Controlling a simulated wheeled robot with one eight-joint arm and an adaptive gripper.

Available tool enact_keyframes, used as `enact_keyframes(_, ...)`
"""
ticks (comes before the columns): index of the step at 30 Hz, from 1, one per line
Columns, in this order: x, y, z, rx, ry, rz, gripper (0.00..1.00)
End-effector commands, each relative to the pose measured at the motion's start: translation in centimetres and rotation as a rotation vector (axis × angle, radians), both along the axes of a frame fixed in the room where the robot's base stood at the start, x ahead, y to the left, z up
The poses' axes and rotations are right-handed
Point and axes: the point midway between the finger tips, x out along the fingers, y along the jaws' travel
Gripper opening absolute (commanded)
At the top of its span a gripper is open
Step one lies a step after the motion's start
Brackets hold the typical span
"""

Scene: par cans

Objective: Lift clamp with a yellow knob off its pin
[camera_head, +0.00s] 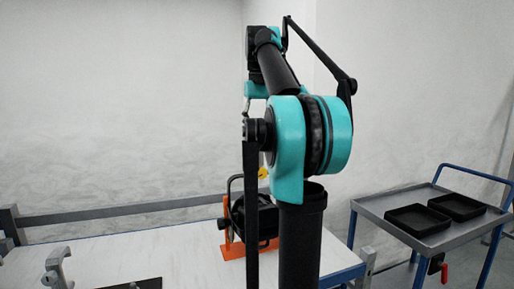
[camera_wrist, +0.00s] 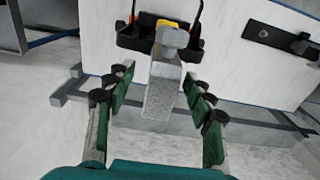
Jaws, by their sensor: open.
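The clamp (camera_wrist: 162,90) is a pale grey block in the middle of the wrist view, with a yellow knob (camera_wrist: 174,39) at its far end. My gripper (camera_wrist: 160,86) is open, with its green-padded fingers on either side of the clamp and visible gaps to both. Nothing is held. A black par can (camera_wrist: 140,40) with orange parts lies just beyond the clamp; the pin is hidden. In the head view, the par can (camera_head: 258,218) sits on an orange stand (camera_head: 234,251) with a small yellow spot at its top.
The white table (camera_head: 120,258) has grey metal clamps (camera_head: 57,270) at its left and a black plate (camera_head: 148,284) at its front. A rail (camera_head: 130,209) runs along the back. A trolley (camera_head: 440,232) with two black trays (camera_head: 417,219) stands at the right.

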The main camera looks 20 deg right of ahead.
Motion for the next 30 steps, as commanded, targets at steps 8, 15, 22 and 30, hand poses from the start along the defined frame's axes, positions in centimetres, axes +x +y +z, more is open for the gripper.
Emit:
enact_keyframes(8,0.0,0.3,-2.2,0.000,0.000,0.001,0.53)
enact_keyframes(15,0.1,0.4,-5.1,0.000,0.000,0.000,0.53)
enact_keyframes(22,0.1,0.4,-5.6,0.000,0.000,0.000,0.53)
enact_keyframes(30,0.1,0.4,-5.5,0.000,0.000,0.000,0.29)
